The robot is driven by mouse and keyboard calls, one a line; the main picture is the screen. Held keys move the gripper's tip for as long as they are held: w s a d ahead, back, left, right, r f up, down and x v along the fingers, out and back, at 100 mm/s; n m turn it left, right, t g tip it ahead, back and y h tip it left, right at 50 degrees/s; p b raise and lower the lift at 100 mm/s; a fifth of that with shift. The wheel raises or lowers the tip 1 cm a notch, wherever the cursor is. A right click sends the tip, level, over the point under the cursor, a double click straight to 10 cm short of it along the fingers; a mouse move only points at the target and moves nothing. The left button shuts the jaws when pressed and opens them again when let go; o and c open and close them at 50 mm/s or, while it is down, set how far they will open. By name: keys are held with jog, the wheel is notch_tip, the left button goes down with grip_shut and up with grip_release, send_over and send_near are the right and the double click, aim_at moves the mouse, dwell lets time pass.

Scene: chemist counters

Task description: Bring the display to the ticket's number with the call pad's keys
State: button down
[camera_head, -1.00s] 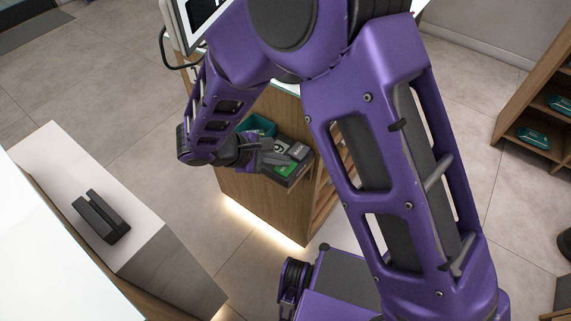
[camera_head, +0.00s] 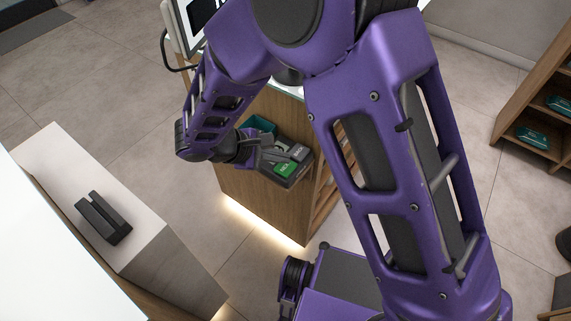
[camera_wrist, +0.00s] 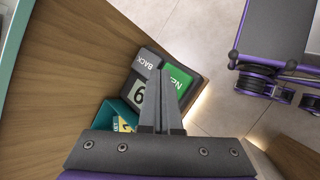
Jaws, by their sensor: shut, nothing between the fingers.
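The call pad (camera_wrist: 193,72) is a dark box on the side of a wooden counter. In the wrist view it has a grey BACK key (camera_wrist: 144,62) and a green NEXT key (camera_wrist: 177,80). Its pale display (camera_wrist: 138,92) shows one dark digit, a 6 or a 9; part of the display is hidden by my fingers. A teal holder (camera_wrist: 108,112) beside the pad holds a yellow and white ticket (camera_wrist: 122,124), its number mostly hidden. My gripper (camera_wrist: 161,72) is shut and empty, its tips over the pad between the two keys; contact cannot be told.
The wooden counter (camera_head: 262,208) carries the pad, and a screen (camera_head: 192,22) stands above it. A white-topped counter (camera_head: 65,165) with a black stand (camera_head: 103,217) is at left. Shelves (camera_head: 537,115) stand at right. Open floor lies between.

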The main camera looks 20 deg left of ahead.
aim_at(280, 168)
jog(key=shift+r+p, duration=1.45)
jog(key=shift+r, duration=1.05)
jog(key=shift+a, duration=0.1)
